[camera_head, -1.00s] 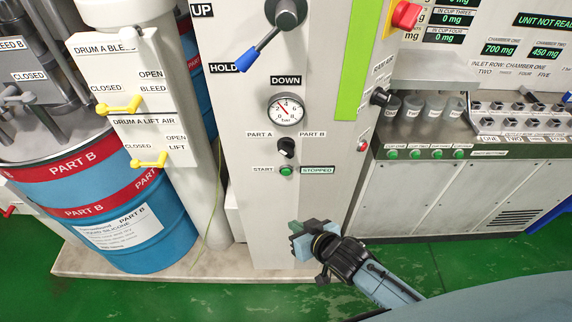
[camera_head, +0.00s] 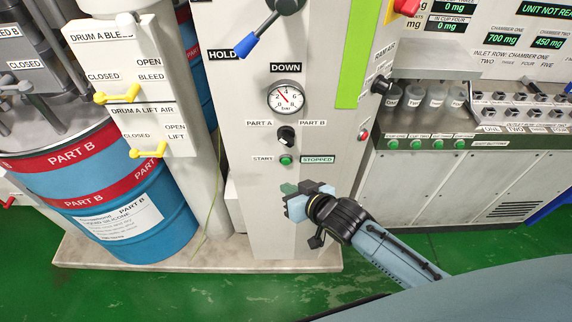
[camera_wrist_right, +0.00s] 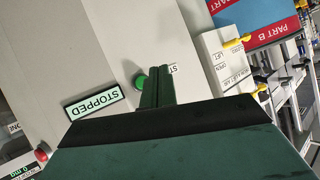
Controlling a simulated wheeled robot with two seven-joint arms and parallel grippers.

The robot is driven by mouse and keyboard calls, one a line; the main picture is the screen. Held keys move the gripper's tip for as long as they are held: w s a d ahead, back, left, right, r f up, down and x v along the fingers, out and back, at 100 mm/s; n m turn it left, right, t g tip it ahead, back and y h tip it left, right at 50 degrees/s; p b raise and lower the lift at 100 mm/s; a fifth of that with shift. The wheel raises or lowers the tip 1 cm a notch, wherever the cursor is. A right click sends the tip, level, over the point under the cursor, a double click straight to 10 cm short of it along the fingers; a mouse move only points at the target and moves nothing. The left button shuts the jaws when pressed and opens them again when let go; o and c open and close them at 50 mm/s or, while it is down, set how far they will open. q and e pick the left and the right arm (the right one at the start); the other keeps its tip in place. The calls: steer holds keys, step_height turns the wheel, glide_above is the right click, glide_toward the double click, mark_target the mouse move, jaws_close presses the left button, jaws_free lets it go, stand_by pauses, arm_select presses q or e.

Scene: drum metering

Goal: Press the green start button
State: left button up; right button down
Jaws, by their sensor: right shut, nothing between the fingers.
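The green start button (camera_head: 286,160) sits on the grey control column, between the START label and the STOPPED sign (camera_head: 318,160). My right gripper (camera_head: 291,190) is shut and empty, a little below the button in the head view. In the right wrist view the green button (camera_wrist_right: 141,82) shows just left of my shut fingertips (camera_wrist_right: 157,72), which partly cover the START label. The STOPPED sign (camera_wrist_right: 92,103) lies left of them, upside down. I cannot tell the exact gap between fingertips and panel. My left gripper is not in view.
A black selector knob (camera_head: 286,135) and a dial gauge (camera_head: 286,97) are above the button. A small red button (camera_head: 363,135) is on the column's right side. Yellow valve handles (camera_head: 148,150) and a blue drum (camera_head: 130,215) stand left. Green cup buttons (camera_head: 417,145) are right.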

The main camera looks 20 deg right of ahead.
mark_target(286, 161)
steer(key=w, duration=0.2)
steer(key=w+d+b, duration=0.1)
steer(key=w, duration=0.1)
steer(key=shift+w+d, duration=0.2)
steer(key=shift+w, duration=0.2)
steer(key=shift+w, duration=0.1)
stand_by(1.7)
steer(key=shift+w+d, duration=0.1)
steer(key=shift+w, duration=0.2)
steer(key=shift+w+d, duration=0.15)
steer(key=shift+w, duration=0.3)
stand_by(0.6)
steer(key=shift+s, duration=0.1)
steer(key=shift+s+a+p, duration=0.25)
steer(key=shift+s+p, duration=0.5)
steer(key=shift+p, duration=0.05)
